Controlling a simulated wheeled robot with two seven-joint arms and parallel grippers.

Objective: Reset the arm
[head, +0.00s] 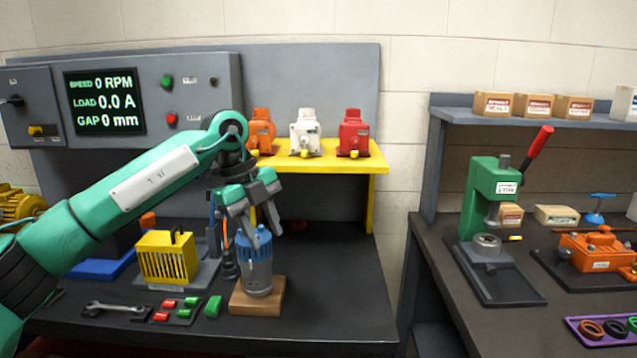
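My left arm comes in from the left, and its gripper (262,232) points down over the dark workbench. Its two fingers are spread apart, so it looks open. A blue motor (257,276) stands upright on a wooden block (243,302) just below the fingers. The fingertips overlap the motor's top in the picture; I cannot tell whether they touch it. An orange motor (262,132), a white motor (304,135) and a red motor (353,134) stand in a row on a yellow shelf (330,158) behind. My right gripper is out of view.
A control panel (104,102) reads 0 RPM, 0.0 A and 0 mm. A yellow cage (166,259), a wrench (112,308) and red and green pieces lie left of the block. A second bench (462,300) at right carries a green press (489,205). The bench right of the motor is clear.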

